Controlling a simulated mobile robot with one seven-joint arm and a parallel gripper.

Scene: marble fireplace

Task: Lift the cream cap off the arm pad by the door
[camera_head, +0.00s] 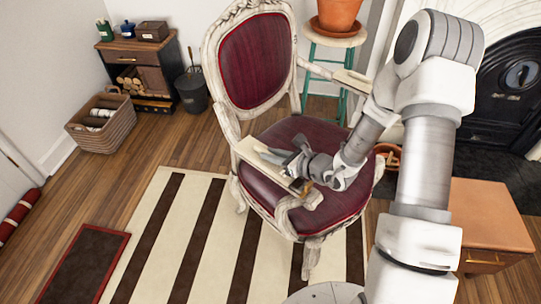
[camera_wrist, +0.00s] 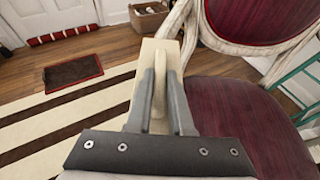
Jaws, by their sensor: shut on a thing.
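The cream cap (camera_head: 250,150) is a long pale slab along the chair's left arm, on the door side. In the wrist view the cap (camera_wrist: 159,60) has a narrow raised ridge along its middle. My gripper (camera_head: 268,155) is over the cap, and in the wrist view its grey fingers (camera_wrist: 160,80) are shut on the ridge from both sides. The arm pad under the cap is hidden. I cannot tell whether the cap touches the pad. The carved chair (camera_head: 255,62) has a dark red seat and back.
A striped rug (camera_head: 150,235) lies under the chair. A terracotta pot (camera_head: 338,14) stands on a green stool behind it. A basket (camera_head: 102,125), a small cabinet and a dark bucket (camera_head: 192,92) stand at the left back. A wooden stand (camera_head: 485,215) is at the right.

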